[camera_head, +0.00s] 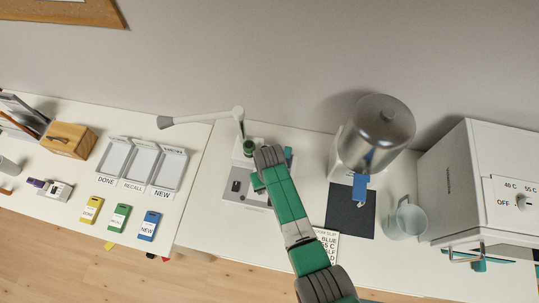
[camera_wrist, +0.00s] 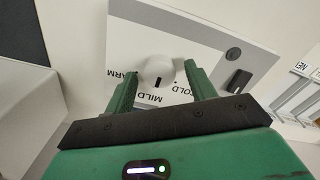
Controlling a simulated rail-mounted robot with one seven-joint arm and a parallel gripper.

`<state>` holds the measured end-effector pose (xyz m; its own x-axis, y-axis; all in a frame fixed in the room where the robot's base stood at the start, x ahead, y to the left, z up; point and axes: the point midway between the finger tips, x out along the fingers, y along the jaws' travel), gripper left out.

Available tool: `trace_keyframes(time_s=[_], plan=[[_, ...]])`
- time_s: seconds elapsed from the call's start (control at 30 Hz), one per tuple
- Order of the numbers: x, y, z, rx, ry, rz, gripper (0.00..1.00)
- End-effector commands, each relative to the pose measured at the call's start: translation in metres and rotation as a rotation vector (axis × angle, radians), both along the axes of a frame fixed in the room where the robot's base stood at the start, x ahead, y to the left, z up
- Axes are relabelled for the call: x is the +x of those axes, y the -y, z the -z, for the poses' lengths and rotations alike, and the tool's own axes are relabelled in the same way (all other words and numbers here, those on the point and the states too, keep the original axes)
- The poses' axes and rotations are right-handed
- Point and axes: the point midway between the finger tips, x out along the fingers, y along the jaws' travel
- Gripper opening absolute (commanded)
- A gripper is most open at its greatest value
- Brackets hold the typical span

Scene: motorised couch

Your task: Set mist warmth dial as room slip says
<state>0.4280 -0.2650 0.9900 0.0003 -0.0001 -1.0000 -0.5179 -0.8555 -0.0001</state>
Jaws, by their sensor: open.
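The mist warmth dial (camera_wrist: 160,70) is a pale round knob with a dark mark on its near side, on a white panel lettered COLD, MILD and WARM, partly covered. The mark faces the MILD side; its exact setting is hard to tell. My gripper (camera_wrist: 161,90) is open, one green finger on each side of the knob; contact cannot be told. In the head view my gripper (camera_head: 252,170) is over the white mist unit (camera_head: 234,187) and hides the dial.
A steel-topped dispenser (camera_head: 382,125), dark mat (camera_head: 350,212) and clear jug (camera_head: 405,220) stand right of my arm. A white cabinet (camera_head: 465,180) has its own dial (camera_head: 522,201) marked OFF, 40 C, 55 C. Labelled trays (camera_head: 143,165) and coloured cards (camera_head: 119,218) lie left.

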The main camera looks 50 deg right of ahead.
Motion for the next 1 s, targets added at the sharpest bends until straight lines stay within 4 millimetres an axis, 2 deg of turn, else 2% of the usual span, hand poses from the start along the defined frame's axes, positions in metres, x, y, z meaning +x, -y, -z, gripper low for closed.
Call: trace_keyframes(time_s=[0.07, 0.3, 0.47, 0.6, 1.0], plan=[[0.001, 0.000, -0.005, -0.001, 0.002, 0.000, 0.55], [0.001, 0.000, -0.051, -0.002, 0.003, -0.001, 0.55], [0.000, 0.000, -0.073, -0.001, 0.002, 0.000, 0.55], [0.000, 0.000, -0.079, -0.001, 0.001, 0.000, 0.55], [0.000, 0.000, -0.078, 0.000, 0.000, 0.000, 0.55]])
